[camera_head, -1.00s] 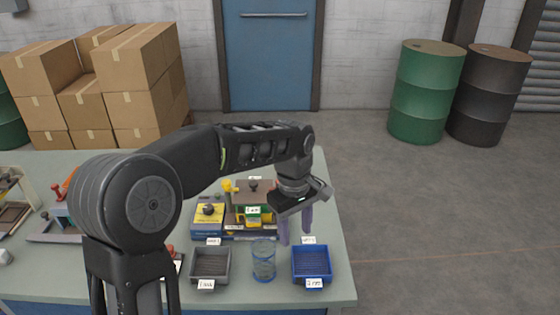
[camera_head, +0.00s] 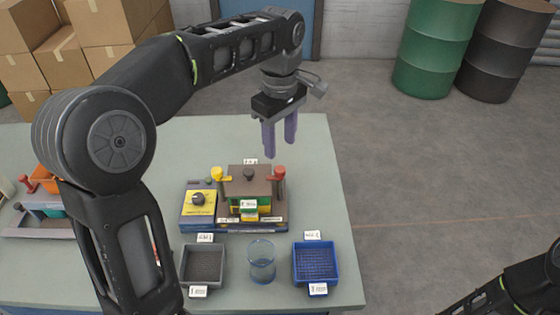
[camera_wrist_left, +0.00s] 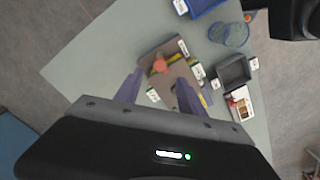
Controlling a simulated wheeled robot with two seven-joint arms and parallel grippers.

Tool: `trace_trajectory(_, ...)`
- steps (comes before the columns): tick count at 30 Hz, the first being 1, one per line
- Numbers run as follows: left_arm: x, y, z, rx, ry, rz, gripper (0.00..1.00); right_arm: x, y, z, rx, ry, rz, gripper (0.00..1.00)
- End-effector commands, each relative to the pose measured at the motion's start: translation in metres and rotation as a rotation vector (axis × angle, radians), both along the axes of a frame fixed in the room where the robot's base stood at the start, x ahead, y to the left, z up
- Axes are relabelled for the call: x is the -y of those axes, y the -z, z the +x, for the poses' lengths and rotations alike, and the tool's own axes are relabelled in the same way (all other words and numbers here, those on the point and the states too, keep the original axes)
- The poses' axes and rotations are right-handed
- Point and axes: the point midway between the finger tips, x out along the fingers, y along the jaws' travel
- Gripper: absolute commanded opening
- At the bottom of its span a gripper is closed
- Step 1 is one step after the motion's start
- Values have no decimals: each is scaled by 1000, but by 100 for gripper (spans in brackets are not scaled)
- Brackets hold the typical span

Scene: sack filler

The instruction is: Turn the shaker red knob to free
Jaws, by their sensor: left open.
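The shaker (camera_head: 248,192) is a brown-topped box with yellow and green parts on a blue base, on the table. Its red knob (camera_head: 279,170) tops a post at the right side; a yellow knob (camera_head: 217,174) tops the left side. In the left wrist view the red knob (camera_wrist_left: 159,66) shows between the fingers' lines, beyond the tips. My left gripper (camera_head: 281,150) is open and empty, fingers pointing down, above and behind the red knob and apart from it. My right arm shows at the lower right, but its gripper is out of view.
A yellow-topped box with a black knob (camera_head: 198,198) stands left of the shaker. In front are a grey tray (camera_head: 184,268), a clear blue-tinted cup (camera_head: 261,262) and a blue tray (camera_head: 336,264). The table (camera_head: 325,200) is bare right of the shaker.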

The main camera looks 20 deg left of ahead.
Motion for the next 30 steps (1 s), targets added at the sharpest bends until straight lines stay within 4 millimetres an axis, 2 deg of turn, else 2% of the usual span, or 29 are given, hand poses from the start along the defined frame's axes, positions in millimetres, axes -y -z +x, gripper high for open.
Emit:
trace_trajectory(5, 0, 13, 0, -1, 1, 0, 47, -1, 12, 2, 4, -1, 2, 36)
trace_trajectory(15, 0, 61, 0, -1, 2, -1, 47, -3, 51, 7, 21, -6, 13, 36)
trace_trajectory(18, 0, 66, -1, -3, 2, 0, 47, -3, 42, 6, 19, -5, 13, 36)
trace_trajectory(23, 0, 77, 0, -1, 1, -1, 47, -3, 41, 6, 19, -5, 12, 36)
trace_trajectory(30, 0, 78, 0, 0, 1, 0, 47, -3, 42, 6, 19, -5, 12, 36)
